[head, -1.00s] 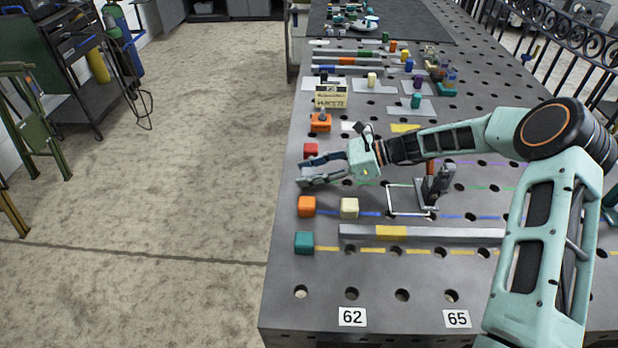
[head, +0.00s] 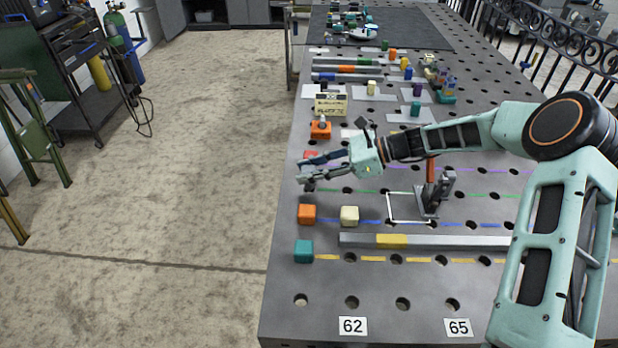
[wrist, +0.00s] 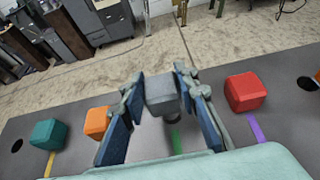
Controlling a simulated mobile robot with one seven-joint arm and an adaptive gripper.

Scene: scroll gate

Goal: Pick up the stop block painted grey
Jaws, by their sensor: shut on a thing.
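The grey stop block (wrist: 162,95) sits between the two fingers of my gripper (wrist: 160,97) in the wrist view, with a finger against each side. In the head view my gripper (head: 308,171) is near the table's left edge, at the end of the green dashed line. The grey block is mostly hidden by the fingers there. It appears to be a little above the tabletop, with the end of the green line showing below.
A red block (wrist: 245,91) stands to one side, and orange (head: 307,214), cream (head: 349,215) and teal (head: 303,251) blocks to the other. A grey bar with a yellow band (head: 440,242) lies nearby.

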